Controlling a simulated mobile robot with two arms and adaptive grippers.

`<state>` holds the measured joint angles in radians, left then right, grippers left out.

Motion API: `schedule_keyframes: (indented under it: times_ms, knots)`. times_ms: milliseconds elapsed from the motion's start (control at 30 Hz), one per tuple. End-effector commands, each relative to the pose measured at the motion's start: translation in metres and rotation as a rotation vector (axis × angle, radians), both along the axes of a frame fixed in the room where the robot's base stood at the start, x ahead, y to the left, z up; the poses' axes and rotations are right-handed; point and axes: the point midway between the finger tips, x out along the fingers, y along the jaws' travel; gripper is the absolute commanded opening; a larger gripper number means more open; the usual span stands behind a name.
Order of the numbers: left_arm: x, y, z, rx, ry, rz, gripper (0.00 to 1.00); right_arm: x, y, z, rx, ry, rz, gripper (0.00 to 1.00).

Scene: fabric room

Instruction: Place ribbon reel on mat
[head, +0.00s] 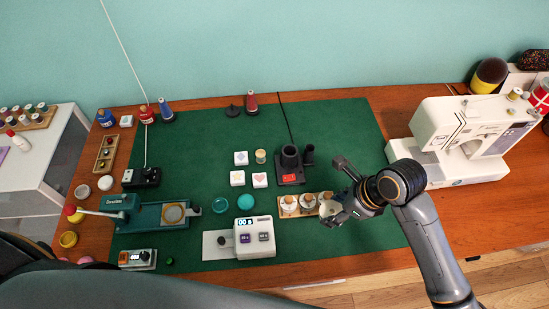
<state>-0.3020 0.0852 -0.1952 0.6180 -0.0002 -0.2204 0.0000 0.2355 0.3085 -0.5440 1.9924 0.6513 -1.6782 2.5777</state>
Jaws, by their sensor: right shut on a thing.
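The green mat (352,125) covers the middle of the wooden table. My right gripper (337,194) is over the right part of the mat, beside the right end of a small wooden rack. It is shut on a small pale thing (327,207), which I take to be the ribbon reel. The fingers hide most of it, and I cannot tell whether it touches the mat or the rack. My left gripper is not in view.
The wooden rack (291,212) holds several white-topped spools. A black stand (290,175), white tiles (237,178) and a white device with a display (253,236) are nearby. A sewing machine (440,130) stands right. The mat's upper right is clear.

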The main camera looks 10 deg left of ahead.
Motion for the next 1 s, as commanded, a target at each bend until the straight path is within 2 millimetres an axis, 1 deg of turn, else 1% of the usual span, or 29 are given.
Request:
schedule_keyframes:
  times_ms: [233,367,667,700,800,900,1000]
  knots:
    - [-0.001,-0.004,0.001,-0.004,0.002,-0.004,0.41,0.002,-0.001,0.0,-0.001,0.002,-0.024,0.37]
    - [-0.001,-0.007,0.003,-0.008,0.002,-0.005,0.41,0.016,-0.013,-0.007,-0.005,0.002,-0.027,0.37]
    - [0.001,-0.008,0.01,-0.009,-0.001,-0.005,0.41,0.072,-0.061,-0.039,-0.006,0.003,-0.027,0.37]
    - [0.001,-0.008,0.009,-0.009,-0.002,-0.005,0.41,0.077,-0.064,-0.049,-0.004,0.005,-0.025,0.37]
    - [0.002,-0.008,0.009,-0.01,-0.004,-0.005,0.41,0.088,-0.074,-0.068,-0.002,0.004,-0.024,0.37]
    - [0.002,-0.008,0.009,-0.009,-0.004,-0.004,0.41,0.097,-0.081,-0.082,-0.001,0.004,-0.024,0.37]
    - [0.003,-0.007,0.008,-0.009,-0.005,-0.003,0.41,0.102,-0.084,-0.09,0.0,0.003,-0.022,0.37]
